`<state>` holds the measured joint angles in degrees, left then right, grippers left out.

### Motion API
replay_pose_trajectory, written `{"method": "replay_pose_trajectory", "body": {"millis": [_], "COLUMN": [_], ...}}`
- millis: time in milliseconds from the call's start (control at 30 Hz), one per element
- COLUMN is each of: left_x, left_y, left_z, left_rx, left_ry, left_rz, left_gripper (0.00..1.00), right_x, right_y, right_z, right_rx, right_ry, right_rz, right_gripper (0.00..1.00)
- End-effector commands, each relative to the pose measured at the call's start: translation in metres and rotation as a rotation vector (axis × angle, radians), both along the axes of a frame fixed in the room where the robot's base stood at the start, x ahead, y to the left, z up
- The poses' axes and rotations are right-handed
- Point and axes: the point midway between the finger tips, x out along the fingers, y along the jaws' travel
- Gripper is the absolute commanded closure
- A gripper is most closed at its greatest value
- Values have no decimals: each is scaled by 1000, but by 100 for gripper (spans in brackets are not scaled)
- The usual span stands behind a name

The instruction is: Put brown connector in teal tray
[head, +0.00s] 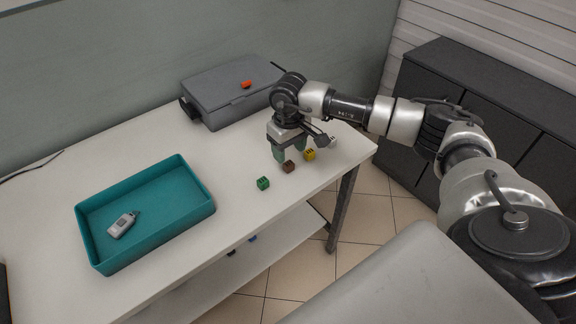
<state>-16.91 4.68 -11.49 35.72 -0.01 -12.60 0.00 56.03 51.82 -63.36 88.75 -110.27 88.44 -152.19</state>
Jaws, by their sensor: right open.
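The brown connector (288,167) is a small dark block on the white table, between a green connector (263,183) and a yellow connector (310,155). My right gripper (289,155) is open and points down just behind and above the brown connector. Whether its fingers touch the connector I cannot tell. The teal tray (197,217) is at the left of the table and holds a grey-white device with a dark tip (121,225). My left gripper is not in view.
A grey case (225,92) with an orange piece (246,84) on top stands at the back of the table. A white connector (332,142) lies near the right edge. The table between tray and connectors is clear. A lower shelf (225,262) holds small dark and blue pieces.

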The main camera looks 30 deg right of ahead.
Motion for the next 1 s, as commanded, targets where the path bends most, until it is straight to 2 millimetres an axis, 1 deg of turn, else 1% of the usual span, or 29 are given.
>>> {"method": "replay_pose_trajectory", "body": {"millis": [133, 300, 400, 500, 667, 700, 767, 1000], "left_x": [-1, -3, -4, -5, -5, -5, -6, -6], "left_y": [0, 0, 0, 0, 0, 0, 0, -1], "left_z": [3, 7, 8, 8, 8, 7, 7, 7], "left_rx": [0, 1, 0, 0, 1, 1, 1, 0], "left_ry": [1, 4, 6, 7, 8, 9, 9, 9], "left_rz": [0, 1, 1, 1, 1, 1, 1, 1], "left_gripper": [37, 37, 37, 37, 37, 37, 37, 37], "right_x": [0, 1, 1, 1, 1, 1, 1, 1], "right_y": [1, 1, 0, 0, 0, 0, 0, 0], "right_z": [-13, -40, -50, -54, -54, -54, -54, -54], "right_rx": [2, 2, 2, 2, 2, 2, 2, 2], "right_ry": [4, 3, 1, 0, -1, -1, -1, -1], "right_rz": [0, 0, -1, -1, -1, 0, -1, -1], "right_gripper": [43, 43, 43, 43, 43, 46, 55, 92]}}
